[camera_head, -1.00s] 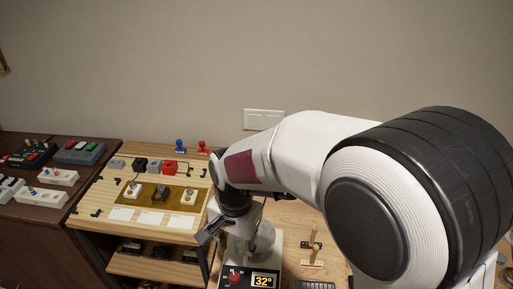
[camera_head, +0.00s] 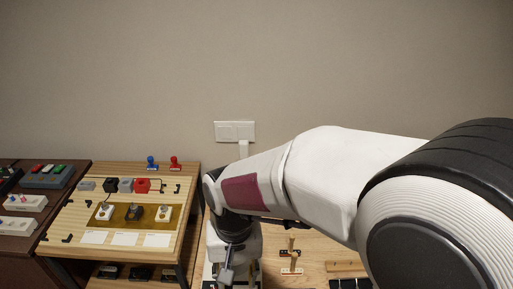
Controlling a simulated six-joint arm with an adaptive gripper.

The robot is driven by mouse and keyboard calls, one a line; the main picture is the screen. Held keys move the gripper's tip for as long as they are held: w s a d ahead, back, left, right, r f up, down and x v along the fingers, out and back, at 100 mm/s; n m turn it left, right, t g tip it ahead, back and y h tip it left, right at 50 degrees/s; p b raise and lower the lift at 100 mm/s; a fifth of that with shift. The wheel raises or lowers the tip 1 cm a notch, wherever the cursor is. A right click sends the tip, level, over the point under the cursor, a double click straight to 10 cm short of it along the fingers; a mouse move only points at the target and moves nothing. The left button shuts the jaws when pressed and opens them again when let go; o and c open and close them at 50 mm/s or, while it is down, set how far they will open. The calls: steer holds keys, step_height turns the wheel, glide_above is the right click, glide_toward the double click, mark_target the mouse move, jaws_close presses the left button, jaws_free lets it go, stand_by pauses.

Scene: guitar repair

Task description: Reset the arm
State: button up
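My arm reaches in from the right in the head view, with its white links across the lower right. My gripper (camera_head: 226,275) hangs from the arm's end near the bottom edge, over the area between the light wood bench and the wooden table. It is small and dark here, and I cannot tell whether its fingers are open or shut. I cannot make out any object in it.
The light wood bench (camera_head: 75,221) at left holds several small pedals and blocks, with a blue stamp (camera_head: 152,162) and a red stamp (camera_head: 175,162) at its back. A dark cabinet (camera_head: 45,240) stands further left. A wooden table (camera_head: 310,255) with a peg stand lies right of my gripper.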

steer(key=s+d+r+t, duration=0.2)
steer(key=s+d+r, duration=0.1)
steer(key=d, duration=0.4)
steer(key=s+d+r+m+t, duration=0.1)
steer(key=s+d+r+t, duration=0.1)
steer(key=d+r, duration=0.4)
steer(key=s+d+r+t, duration=0.1)
steer(key=s+d+r, duration=0.3)
steer(key=d, duration=0.4)
steer(key=shift+s+d+r+t, duration=0.2)
steer(key=shift+s+r+t, duration=0.1)
steer(key=shift+s+t, duration=0.15)
